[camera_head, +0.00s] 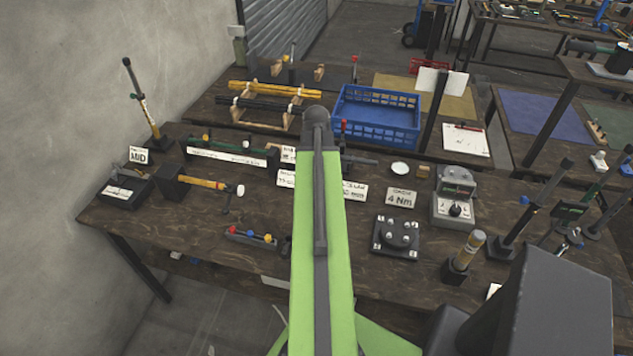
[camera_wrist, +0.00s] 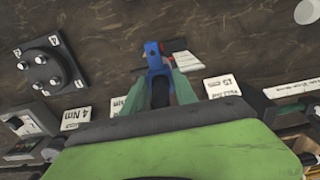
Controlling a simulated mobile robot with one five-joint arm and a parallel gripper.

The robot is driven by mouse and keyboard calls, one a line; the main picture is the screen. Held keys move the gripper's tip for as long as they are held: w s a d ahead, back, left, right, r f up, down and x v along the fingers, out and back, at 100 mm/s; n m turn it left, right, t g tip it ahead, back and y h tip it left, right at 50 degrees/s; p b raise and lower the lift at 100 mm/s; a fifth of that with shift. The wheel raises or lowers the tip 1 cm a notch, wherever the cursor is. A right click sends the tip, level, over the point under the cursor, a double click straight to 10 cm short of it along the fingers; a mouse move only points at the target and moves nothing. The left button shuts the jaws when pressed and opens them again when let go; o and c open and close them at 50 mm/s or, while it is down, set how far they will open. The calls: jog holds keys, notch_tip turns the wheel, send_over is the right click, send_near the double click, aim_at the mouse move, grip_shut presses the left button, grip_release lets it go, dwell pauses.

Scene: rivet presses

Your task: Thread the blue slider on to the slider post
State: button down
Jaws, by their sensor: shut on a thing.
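In the wrist view my gripper (camera_wrist: 160,88) points down at the table with its two green-grey fingers close together. They are shut on the blue slider (camera_wrist: 154,56), which shows as a blue piece at the fingertips with a dark part below it. A red piece and dark bars show right behind the slider; I cannot tell whether they touch it. In the head view my green arm hides the gripper and slider. Several upright posts stand on the bench, among them a tan-topped one (camera_head: 466,250) and a tall dark one (camera_head: 515,215). I cannot tell which is the slider post.
A black plate with several studs (camera_head: 398,237) and a 4 Nm sign (camera_head: 401,198) lie right of my arm. A grey-green device (camera_head: 454,207) stands beyond. A blue crate (camera_head: 375,116) is behind. A rack with coloured knobs (camera_head: 250,236) lies on the left.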

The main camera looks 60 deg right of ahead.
jog(key=shift+f+b, duration=0.8)
jog(key=shift+f, duration=0.15)
jog(key=c, duration=0.9)
grip_release()
jog(key=shift+r, duration=0.1)
jog(key=shift+w+r+p, duration=0.1)
jog(key=shift+r+p, duration=0.45)
jog(key=shift+p, duration=0.05)
notch_tip(320, 180, up, 16)
jog(key=p, duration=1.6)
jog(key=shift+s+r, duration=0.15)
jog(key=shift+s, duration=0.05)
